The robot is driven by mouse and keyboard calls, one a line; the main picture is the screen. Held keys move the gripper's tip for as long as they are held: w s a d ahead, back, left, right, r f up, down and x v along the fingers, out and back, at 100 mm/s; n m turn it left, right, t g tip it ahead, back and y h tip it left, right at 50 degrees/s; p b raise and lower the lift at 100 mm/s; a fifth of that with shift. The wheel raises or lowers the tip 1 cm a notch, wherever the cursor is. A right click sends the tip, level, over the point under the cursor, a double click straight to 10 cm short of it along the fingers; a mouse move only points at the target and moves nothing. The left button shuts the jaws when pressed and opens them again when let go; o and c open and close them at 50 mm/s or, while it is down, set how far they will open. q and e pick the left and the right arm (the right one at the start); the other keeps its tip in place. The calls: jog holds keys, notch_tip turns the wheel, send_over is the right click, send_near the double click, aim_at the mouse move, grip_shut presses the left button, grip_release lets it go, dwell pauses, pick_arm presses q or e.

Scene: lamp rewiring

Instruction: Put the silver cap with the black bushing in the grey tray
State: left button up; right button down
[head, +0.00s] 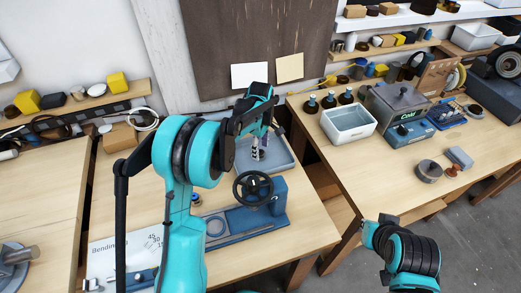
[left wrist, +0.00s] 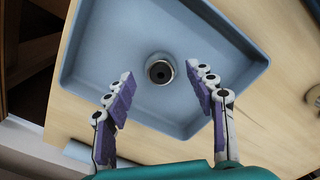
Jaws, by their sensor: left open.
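The grey tray (head: 281,156) lies on the middle workbench, under my left gripper (head: 258,150). In the left wrist view the tray (left wrist: 112,50) fills most of the picture. The silver cap with the black bushing (left wrist: 160,69) sits on the tray floor, its dark round opening facing up. My left gripper (left wrist: 158,88) is open, its purple-padded fingers on either side of the cap and apart from it. In the head view the cap is hard to make out behind the fingers. My right gripper (head: 380,226) is at the lower right, away from the tray; its fingers are unclear.
A blue bending jig with a black handwheel (head: 253,188) stands just in front of the tray. On the right bench are a white bin (head: 348,124), a grey box marked Cold (head: 396,103) and small round parts. A gap separates the two benches.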

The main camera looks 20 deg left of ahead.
pick_arm(q)
notch_tip(320, 180, up, 11)
jog(key=p, duration=0.2)
jog(key=shift+f, duration=0.2)
